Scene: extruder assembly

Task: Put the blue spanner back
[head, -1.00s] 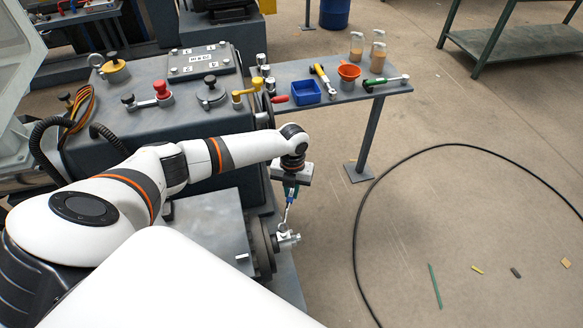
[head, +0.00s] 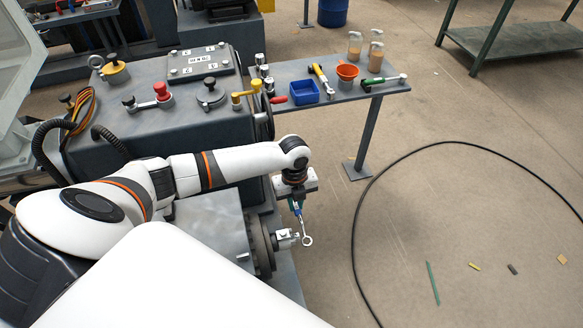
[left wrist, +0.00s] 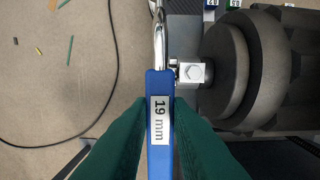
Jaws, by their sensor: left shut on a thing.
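The blue spanner (head: 303,228) is in my left gripper (head: 296,201), its steel ring end hanging down. In the left wrist view its blue handle (left wrist: 158,100), with a "19 mm" label, lies between the dark green fingers (left wrist: 158,118), which are shut on it. In the head view the ring end shows just right of the metal fitting with a bolt (head: 285,239) on the extruder's front. The bolt head also shows close beside the spanner in the left wrist view (left wrist: 194,73). The spanner's far end is cut off there. My right gripper is not in view.
A side table (head: 340,92) holds a blue tray (head: 304,94), a yellow-handled hammer (head: 321,78), an orange funnel (head: 347,73), a green-handled tool (head: 383,81) and jars. Blue and green labelled pieces (left wrist: 211,4) show at the wrist view's top. A black cable (head: 354,225) loops on open floor.

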